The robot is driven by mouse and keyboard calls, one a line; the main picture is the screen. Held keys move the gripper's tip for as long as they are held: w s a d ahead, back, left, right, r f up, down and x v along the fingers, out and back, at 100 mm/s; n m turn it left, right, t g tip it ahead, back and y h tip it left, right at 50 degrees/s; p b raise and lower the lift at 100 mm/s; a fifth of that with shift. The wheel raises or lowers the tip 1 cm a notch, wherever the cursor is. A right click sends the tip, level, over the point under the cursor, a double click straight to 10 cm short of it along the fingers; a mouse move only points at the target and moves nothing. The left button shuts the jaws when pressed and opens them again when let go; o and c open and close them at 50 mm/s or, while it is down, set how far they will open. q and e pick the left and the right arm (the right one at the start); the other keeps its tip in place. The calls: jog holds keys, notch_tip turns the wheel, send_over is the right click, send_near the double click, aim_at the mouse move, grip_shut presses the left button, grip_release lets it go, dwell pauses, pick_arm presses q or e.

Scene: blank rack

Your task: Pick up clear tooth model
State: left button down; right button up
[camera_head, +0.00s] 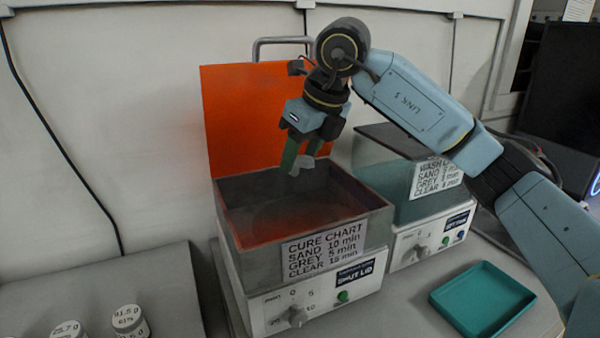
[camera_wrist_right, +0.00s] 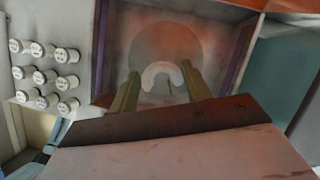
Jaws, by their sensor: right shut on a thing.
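A pale, greyish horseshoe-shaped tooth model (camera_head: 302,165) is between the green fingertips of my right gripper (camera_head: 299,163). In the right wrist view the model (camera_wrist_right: 161,71) shows as a whitish arch between the two fingers (camera_wrist_right: 158,88). My right gripper is shut on it and holds it above the open cure box (camera_head: 380,205), at about the height of its back rim. Whether the model is clear or grey is hard to tell.
The cure box's orange lid (camera_head: 240,110) stands open behind it. A wash box (camera_head: 385,165) with a dark lid stands to the right. A green tray (camera_head: 483,298) lies empty at front right. Several white labelled jars (camera_head: 129,320) stand at lower left.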

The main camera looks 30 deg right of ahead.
pick_arm(q)
jog(key=shift+w+d+r+b, duration=0.3)
jog(key=shift+w+r+b, duration=0.05)
jog(key=shift+w+r, duration=0.35)
pick_arm(e)
jog(key=s+d, duration=0.3)
jog(key=s, duration=0.6)
jog(key=s+d, duration=0.3)
jog(key=s, duration=0.5)
jog(key=shift+s+d+f, duration=0.25)
jog(key=shift+s+d, duration=0.1)
